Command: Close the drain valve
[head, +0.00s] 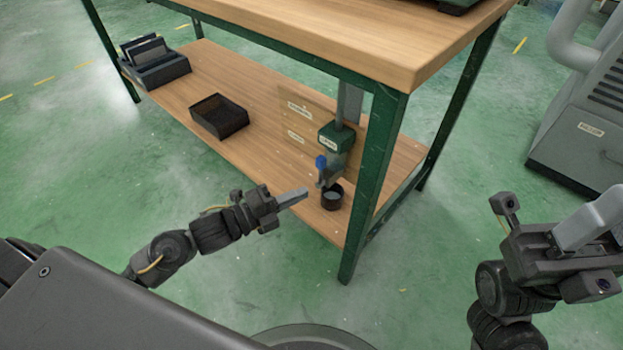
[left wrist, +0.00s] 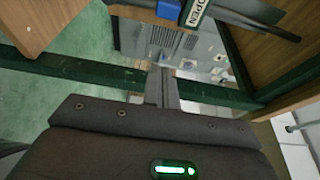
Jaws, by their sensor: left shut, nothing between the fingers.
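The drain valve (head: 327,177) hangs on a grey pipe below a green block (head: 337,137), above the table's lower shelf. Its blue handle (head: 321,162) points up in the head view. In the left wrist view a blue piece (left wrist: 168,8) shows at the top edge beside a label (left wrist: 196,12) reading OPEN. A dark cup (head: 332,197) stands under the valve outlet. My left gripper (head: 294,197) is shut and empty, to the left of the valve and apart from it; its fingers also show in the left wrist view (left wrist: 162,88). My right gripper (head: 588,228) is far right, its fingertips unclear.
The green-framed table has a wooden top (head: 330,40) and a lower shelf (head: 265,150); its front leg (head: 372,185) stands right of the valve. A black bin (head: 219,117) and a dark rack (head: 155,64) sit on the shelf. A grey machine (head: 585,125) stands at right.

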